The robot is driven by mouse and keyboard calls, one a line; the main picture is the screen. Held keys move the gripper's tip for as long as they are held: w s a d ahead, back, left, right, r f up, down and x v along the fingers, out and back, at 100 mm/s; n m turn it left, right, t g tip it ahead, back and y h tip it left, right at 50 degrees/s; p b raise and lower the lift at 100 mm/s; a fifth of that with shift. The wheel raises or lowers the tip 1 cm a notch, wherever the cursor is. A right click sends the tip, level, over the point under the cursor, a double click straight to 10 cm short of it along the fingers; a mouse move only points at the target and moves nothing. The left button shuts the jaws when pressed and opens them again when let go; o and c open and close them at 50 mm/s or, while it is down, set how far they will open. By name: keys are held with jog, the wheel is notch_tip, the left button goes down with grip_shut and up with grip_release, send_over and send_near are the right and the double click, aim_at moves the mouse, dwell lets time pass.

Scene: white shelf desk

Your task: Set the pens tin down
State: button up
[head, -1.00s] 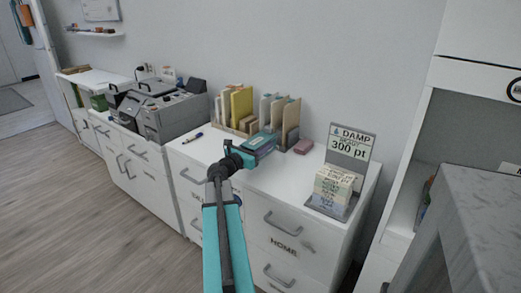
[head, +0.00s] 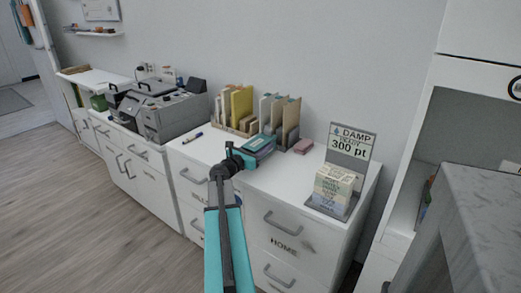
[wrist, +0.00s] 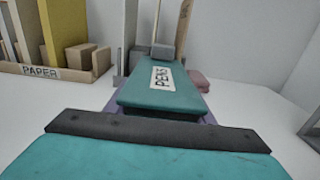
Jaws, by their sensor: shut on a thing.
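The pens tin (head: 259,143) is a teal flat box with a white PENS label, which reads clearly in the wrist view (wrist: 160,92). A purple edge shows beneath it there; I cannot tell if that is part of the tin. My gripper (head: 244,154) is shut on the near end of the tin, over the white desk top (head: 215,150). I cannot tell whether the tin's underside touches the desk top.
Upright file holders (head: 237,108) and (head: 280,117) stand behind the tin. A pink block (head: 303,146) lies to its right, and a card stand (head: 346,160) farther right. A pen (head: 192,137) lies at left, near a grey machine (head: 165,110). The desk top between is clear.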

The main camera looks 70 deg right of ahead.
jog(key=shift+f, duration=0.6)
jog(key=shift+f, duration=0.1)
jog(key=o, duration=1.2)
jog(key=shift+o, duration=0.2)
jog(key=shift+a, duration=0.15)
jog(key=shift+v, duration=5.9)
